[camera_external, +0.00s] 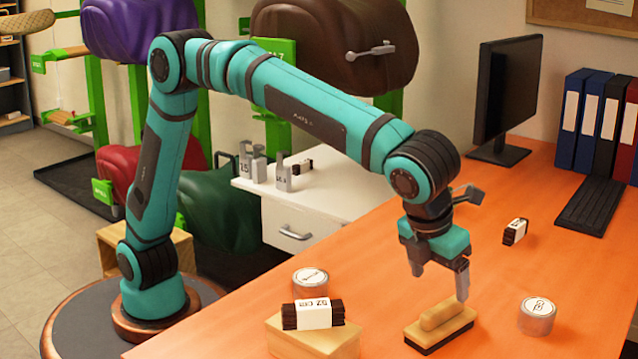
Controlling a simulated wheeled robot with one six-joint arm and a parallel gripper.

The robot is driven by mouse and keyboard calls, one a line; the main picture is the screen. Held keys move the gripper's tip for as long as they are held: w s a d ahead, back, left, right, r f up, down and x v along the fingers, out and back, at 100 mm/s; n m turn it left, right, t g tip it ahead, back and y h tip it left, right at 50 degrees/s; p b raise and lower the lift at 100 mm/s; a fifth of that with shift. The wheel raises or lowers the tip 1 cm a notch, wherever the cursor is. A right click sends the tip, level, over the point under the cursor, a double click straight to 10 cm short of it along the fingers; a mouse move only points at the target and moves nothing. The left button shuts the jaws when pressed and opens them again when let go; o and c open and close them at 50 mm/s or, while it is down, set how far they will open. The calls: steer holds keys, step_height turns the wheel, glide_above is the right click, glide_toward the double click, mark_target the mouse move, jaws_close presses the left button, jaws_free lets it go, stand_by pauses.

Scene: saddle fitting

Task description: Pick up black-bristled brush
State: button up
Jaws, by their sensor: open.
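The black-bristled brush (440,325) lies on the orange desk with its dark bristles down and its tan wooden back and grip up. My gripper (440,287) is open and points down just above the brush. One finger shows left of the brush's grip and higher up, the other at its right end. I cannot tell whether the right finger touches the brush. Nothing is held between the fingers.
A wooden block (312,343) carrying a dark labelled bundle (313,314) stands left of the brush. Round tins stand behind the block (310,281) and to the right (537,315). Another small bundle (515,231), a keyboard (590,207) and a monitor (507,90) are farther back. The desk between is clear.

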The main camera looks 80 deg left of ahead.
mark_target(443, 305)
steer(key=x, duration=0.5)
steer(key=shift+f, duration=0.25)
steer(key=shift+a+x, duration=0.15)
steer(key=shift+x, duration=1.2)
steer(key=shift+a+x, duration=0.2)
steer(key=shift+x, duration=1.15)
steer(key=shift+w+r, duration=0.15)
steer(key=c, duration=1.1)
